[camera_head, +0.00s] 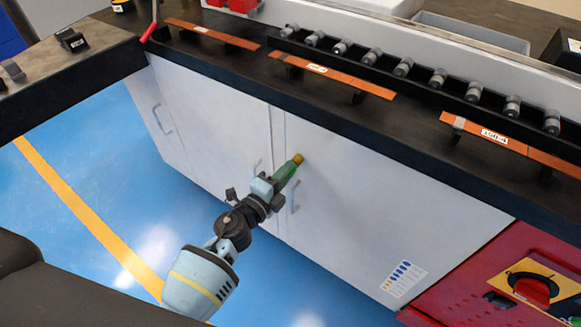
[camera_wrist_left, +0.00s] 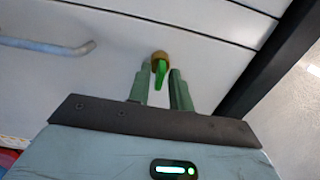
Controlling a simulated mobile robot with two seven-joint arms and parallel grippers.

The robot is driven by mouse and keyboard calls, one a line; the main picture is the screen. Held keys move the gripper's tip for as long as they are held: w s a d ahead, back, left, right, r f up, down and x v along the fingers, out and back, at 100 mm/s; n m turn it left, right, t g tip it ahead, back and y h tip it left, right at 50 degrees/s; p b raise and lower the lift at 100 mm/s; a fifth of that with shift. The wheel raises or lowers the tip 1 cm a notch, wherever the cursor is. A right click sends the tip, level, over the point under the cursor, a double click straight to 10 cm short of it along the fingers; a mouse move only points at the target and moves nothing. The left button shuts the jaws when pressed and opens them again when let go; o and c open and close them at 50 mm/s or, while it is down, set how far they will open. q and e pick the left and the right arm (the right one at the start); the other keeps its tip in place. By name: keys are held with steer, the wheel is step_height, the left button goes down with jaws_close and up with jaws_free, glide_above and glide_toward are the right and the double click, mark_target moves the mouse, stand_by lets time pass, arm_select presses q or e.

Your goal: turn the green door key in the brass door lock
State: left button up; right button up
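The brass door lock (camera_head: 298,158) is on the white cabinet door, near its upper left corner. It also shows in the left wrist view (camera_wrist_left: 160,56), with the bright green door key (camera_wrist_left: 161,73) standing in it. My left gripper (camera_head: 290,170) is at the lock, pointing at the door. In the left wrist view its two grey-green fingers (camera_wrist_left: 159,78) are apart, one on each side of the key, with gaps visible between key and fingers. In the head view the fingers and key overlap, so the key is hard to separate. My right gripper is not in view.
A bar handle (camera_head: 294,197) is just beside the left gripper; another handle (camera_head: 163,118) is further left. The dark worktop (camera_head: 330,110) overhangs the doors and carries copper busbars (camera_head: 340,76). A red panel (camera_head: 490,285) stands at right. The blue floor is clear.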

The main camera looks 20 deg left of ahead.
arm_select(q)
jaws_close()
steer(key=n+p, duration=0.2)
steer(key=n, duration=0.3)
steer(key=shift+n, duration=0.4)
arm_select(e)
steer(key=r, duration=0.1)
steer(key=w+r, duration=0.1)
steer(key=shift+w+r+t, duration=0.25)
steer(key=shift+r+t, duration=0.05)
